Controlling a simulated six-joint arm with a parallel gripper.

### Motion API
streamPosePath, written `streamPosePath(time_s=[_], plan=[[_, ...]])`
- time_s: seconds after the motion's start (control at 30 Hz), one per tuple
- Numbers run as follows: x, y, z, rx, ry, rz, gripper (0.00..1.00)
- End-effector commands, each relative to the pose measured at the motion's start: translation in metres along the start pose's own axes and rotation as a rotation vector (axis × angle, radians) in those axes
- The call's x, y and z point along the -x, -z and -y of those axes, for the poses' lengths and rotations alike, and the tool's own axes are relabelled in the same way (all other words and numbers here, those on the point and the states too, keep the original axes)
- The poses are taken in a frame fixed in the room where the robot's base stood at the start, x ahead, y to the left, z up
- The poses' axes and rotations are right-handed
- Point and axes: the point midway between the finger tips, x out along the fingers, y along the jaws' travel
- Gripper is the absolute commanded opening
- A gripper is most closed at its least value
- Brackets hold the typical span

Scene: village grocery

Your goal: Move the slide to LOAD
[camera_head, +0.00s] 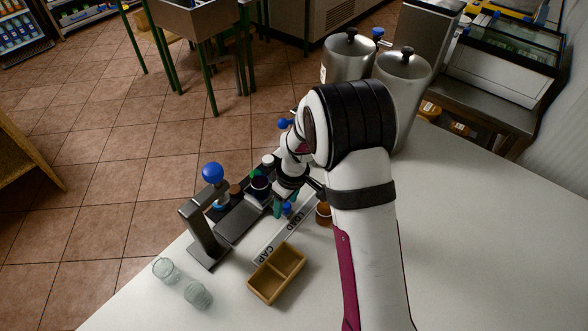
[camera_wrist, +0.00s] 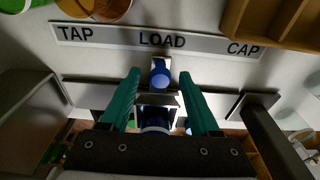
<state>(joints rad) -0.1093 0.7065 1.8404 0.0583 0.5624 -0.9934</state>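The slide's blue knob (camera_wrist: 160,75) stands on a small grey plate in the wrist view, level with the word LOAD on the white label strip (camera_wrist: 205,43). TAP is at the strip's left end and CAP at its right. My gripper (camera_wrist: 160,80) has green fingers, one on each side of the knob, with visible gaps. It is open. A dark blue round part (camera_wrist: 155,119) lies behind the knob, partly hidden by my gripper. In the head view, the knob (camera_head: 287,208) is beside my gripper (camera_head: 284,208), over the dark rail (camera_head: 240,220).
A grey press post with a blue ball lever (camera_head: 213,172) stands at the CAP end. An amber jar (camera_head: 323,213) stands close right of my gripper. The right tabletop is clear.

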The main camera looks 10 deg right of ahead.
Motion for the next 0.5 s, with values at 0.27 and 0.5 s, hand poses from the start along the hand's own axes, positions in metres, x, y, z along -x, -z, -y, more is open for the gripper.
streamPosePath(time_s=[0.27, 0.5], plan=[[0.020, 0.003, 0.000, 0.001, -0.001, -0.002, 0.62], [0.053, 0.009, -0.001, 0.000, -0.002, -0.003, 0.62]])
